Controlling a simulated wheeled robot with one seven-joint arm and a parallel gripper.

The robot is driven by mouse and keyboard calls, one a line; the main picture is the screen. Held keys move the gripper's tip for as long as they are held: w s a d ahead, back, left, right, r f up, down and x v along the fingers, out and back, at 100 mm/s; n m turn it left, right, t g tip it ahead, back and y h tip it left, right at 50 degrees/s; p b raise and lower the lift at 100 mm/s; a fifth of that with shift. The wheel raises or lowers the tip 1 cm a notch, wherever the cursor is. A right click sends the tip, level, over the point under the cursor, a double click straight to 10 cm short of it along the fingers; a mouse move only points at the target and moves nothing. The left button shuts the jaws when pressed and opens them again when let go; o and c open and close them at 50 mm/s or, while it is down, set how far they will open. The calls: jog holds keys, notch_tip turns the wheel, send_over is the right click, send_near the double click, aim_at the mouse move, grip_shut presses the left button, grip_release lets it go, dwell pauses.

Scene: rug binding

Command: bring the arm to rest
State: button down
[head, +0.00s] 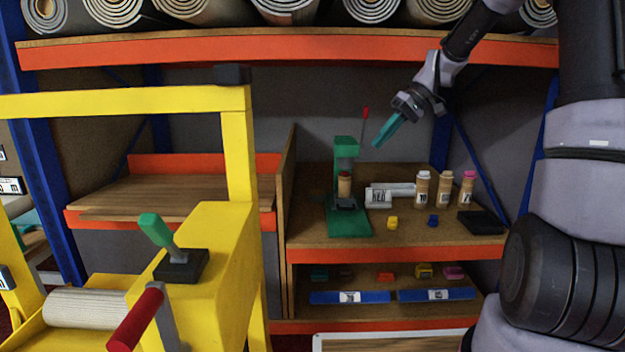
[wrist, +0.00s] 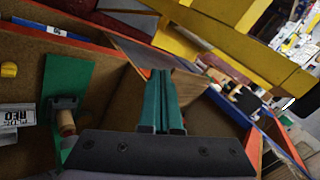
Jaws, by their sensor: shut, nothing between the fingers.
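My gripper (head: 386,130) is in the upper right of the head view, in the air above the shelf and beside the green press. Its teal fingers are shut with nothing between them. In the wrist view the two fingers of my gripper (wrist: 160,80) lie side by side. The green press (head: 347,175) stands on the upper shelf board, with a brown cylinder (head: 345,184) in it. My gripper is apart from the press and touches nothing that I can see.
Rolled rugs (head: 290,8) lie on the top shelf (head: 200,50). Bottles (head: 445,188) and a black tray (head: 483,222) stand right of the press. A yellow machine (head: 215,255) with a green-handled lever (head: 158,232) fills the left front. Air around my gripper is clear.

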jog(key=s+d+r+m+t+h, duration=0.2)
jog(key=s+r+m, duration=0.1)
jog(key=s, duration=0.5)
jog(key=s+d+r+m+t+h, duration=0.2)
jog(key=s+r+m+t, duration=0.1)
jog(key=s, duration=0.5)
jog(key=s+d+r+m+t+h, duration=0.1)
jog(key=s+d+r+m+t, duration=0.2)
jog(key=s, duration=0.5)
jog(key=shift+s+r+m+h, duration=0.2)
jog(key=shift+s+m+h, duration=0.1)
jog(key=shift+h, duration=0.1)
